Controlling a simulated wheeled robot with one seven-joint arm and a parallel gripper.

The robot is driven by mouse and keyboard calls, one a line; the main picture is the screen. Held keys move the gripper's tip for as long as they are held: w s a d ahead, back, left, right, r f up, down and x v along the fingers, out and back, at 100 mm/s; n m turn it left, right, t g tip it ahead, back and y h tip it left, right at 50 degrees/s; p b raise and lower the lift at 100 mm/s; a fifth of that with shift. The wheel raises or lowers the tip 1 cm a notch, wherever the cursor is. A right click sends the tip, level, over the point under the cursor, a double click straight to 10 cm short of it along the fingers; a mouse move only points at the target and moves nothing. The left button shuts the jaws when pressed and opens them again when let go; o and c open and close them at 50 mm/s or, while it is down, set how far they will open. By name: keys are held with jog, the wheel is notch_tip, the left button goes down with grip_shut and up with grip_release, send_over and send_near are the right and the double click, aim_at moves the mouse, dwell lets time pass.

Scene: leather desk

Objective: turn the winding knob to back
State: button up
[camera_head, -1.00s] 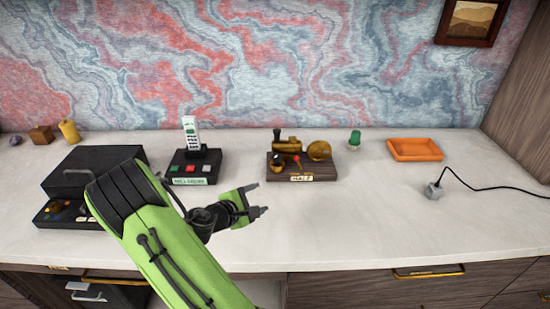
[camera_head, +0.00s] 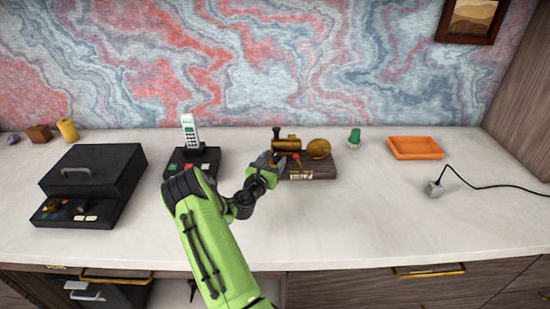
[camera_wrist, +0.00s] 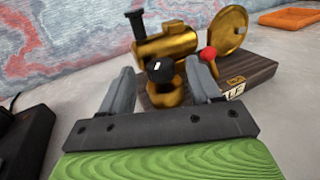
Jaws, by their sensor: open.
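The brass steam-engine model (camera_head: 292,143) stands on a dark wooden base (camera_head: 322,172) near the middle of the desk. In the wrist view its brass boiler (camera_wrist: 166,45), a round brass wheel (camera_wrist: 229,30) and a red-tipped lever (camera_wrist: 208,56) show. A black knob (camera_wrist: 159,70) with a white mark sits on a brass mount, between my fingers in the picture. I take it to be the winding knob. My gripper (camera_head: 270,160) is open at the left front of the model. It also shows in the wrist view (camera_wrist: 163,85); contact with the knob cannot be told.
A black phone dock (camera_head: 207,160) with a white handset stands left of my gripper. A black case (camera_head: 95,165) is further left. A green-topped item (camera_head: 354,137), an orange tray (camera_head: 415,147) and a corded plug (camera_head: 434,189) are to the right. The desk front is clear.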

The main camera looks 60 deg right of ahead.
aim_at(278, 157)
jog(key=shift+w+d, duration=0.1)
jog(key=shift+d, duration=1.25)
jog(key=c, duration=1.1)
jog(key=shift+o, duration=0.3)
jog(key=shift+t, duration=0.3)
jog(key=shift+r+n+t+p, duration=0.1)
jog(key=shift+n+t+p, duration=0.6)
jog(key=shift+p, duration=0.15)
jog(key=n+t+p, duration=0.1)
jog(key=n+t+y+p, duration=0.1)
jog(key=t, duration=0.1)
jog(key=shift+s, duration=0.3)
jog(key=n+t+y, duration=0.1)
jog(key=n+t, duration=0.1)
jog(key=t, duration=0.1)
jog(key=shift+s+d+y+p, duration=0.1)
jog(key=shift+s+y+p, duration=0.05)
jog(key=shift+y+p, duration=0.25)
jog(key=shift+n+t+y, duration=0.9)
jog(key=shift+n+t, duration=0.2)
jog(key=shift+t, duration=0.3)
